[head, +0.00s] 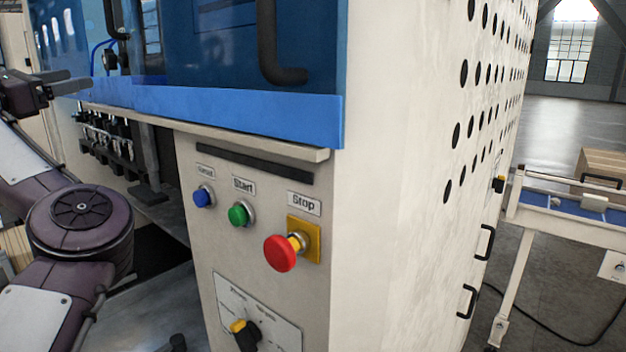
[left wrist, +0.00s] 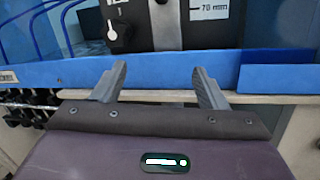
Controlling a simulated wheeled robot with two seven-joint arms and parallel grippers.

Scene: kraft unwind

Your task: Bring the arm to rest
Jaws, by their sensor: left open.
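My left arm comes in from the left in the head view. Its gripper (head: 68,82) is raised in front of the machine's blue front edge, at the far left. In the left wrist view the left gripper (left wrist: 160,82) has its two fingers spread wide, with nothing between them. Beyond the fingers are the blue edge (left wrist: 150,72) and a dark panel with a white knob (left wrist: 120,33). I cannot tell whether the fingertips touch the machine. My right gripper is in neither view.
The cream machine cabinet (head: 400,150) fills the middle. It carries a blue button (head: 203,196), a green Start button (head: 238,214), a red Stop button (head: 281,253) and a yellow-black selector (head: 245,333). A conveyor table (head: 570,213) stands at right. Open floor (head: 575,122) lies behind it.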

